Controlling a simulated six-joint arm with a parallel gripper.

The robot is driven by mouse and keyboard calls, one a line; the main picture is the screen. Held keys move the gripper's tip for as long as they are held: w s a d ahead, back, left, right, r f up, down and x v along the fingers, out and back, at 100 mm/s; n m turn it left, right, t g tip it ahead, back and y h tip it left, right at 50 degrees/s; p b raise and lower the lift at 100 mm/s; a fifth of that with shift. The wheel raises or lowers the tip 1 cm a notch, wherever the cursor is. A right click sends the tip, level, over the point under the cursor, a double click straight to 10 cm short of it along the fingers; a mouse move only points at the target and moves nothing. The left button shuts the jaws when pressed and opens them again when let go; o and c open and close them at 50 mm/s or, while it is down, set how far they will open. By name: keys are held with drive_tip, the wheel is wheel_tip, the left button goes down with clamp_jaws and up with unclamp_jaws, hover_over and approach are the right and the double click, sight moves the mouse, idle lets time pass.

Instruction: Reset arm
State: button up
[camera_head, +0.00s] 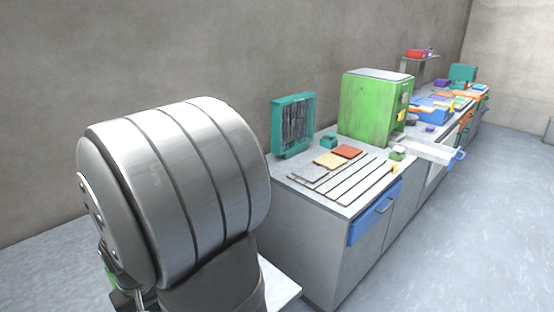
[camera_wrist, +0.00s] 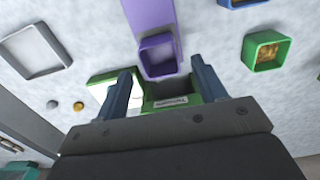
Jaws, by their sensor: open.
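My gripper (camera_wrist: 165,88) is in the lower middle of the wrist view, its two blue-grey fingers apart. Behind and between the fingers is a green-edged container (camera_wrist: 172,92) with a small white label, partly covered by the gripper; I cannot tell whether the fingers touch it. In the head view my large grey arm fills the left side and the gripper is hidden behind it.
The wrist view shows a purple container (camera_wrist: 157,57), a green box with yellowish contents (camera_wrist: 248,54) and a grey square tray (camera_wrist: 64,56). In the head view, a green cabinet (camera_head: 368,108) and teal rack (camera_head: 275,128) stand on the counter. A blue drawer (camera_head: 366,225) is below.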

idle(0.4)
wheel_tip(320, 180, down, 3)
wheel_tip(320, 180, up, 11)
wheel_tip(320, 180, down, 12)
wheel_tip(320, 180, up, 5)
drive_tip(key=shift+f, duration=0.15)
drive_tip(key=w+d+r, duration=0.3)
drive_tip(key=d+r, duration=0.4)
drive_tip(key=d, duration=0.4)
drive_tip(key=s+a+f, duration=0.3)
drive_tip(key=s+a, duration=1.1)
drive_tip(key=s, duration=0.1)
drive_tip(key=shift+a+f, duration=0.35)
drive_tip(key=shift+a, duration=0.05)
